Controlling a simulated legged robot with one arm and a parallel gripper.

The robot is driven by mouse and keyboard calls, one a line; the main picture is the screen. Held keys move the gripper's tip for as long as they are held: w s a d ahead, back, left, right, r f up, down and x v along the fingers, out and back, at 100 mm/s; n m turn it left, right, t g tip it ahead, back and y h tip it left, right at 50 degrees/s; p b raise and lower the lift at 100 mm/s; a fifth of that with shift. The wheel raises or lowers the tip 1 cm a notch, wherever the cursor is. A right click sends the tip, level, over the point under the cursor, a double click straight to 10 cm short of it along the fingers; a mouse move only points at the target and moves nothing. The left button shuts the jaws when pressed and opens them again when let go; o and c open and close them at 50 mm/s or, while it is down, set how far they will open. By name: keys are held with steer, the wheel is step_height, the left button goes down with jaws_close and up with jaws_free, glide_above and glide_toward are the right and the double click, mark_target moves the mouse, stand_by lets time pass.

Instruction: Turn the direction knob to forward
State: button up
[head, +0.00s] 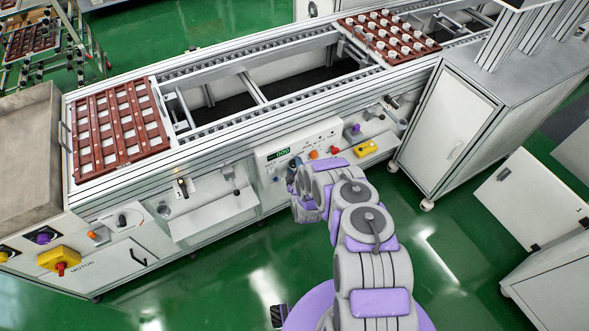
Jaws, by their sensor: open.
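A white control panel (300,141) with a green lit display (283,154) is on the front of the conveyor. Small orange-red controls (314,154) sit on its right part, and small dark controls show near its left and middle. I cannot tell which one is the direction knob or where it points; my arm may hide some of the panel. My gripper (297,185) is open, close in front of the panel's lower edge. Its fingers are small and partly hidden by my wrist, and I cannot tell whether they touch anything.
The conveyor carries an empty brown tray (122,129) at left and a tray of white pots (391,36) at upper right. A small shelf (215,216) juts out left of the panel. A white cabinet (450,125) stands at right.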

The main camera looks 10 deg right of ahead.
steer(key=shift+d, duration=0.1)
steer(key=shift+c, duration=0.7)
steer(key=c, duration=0.9)
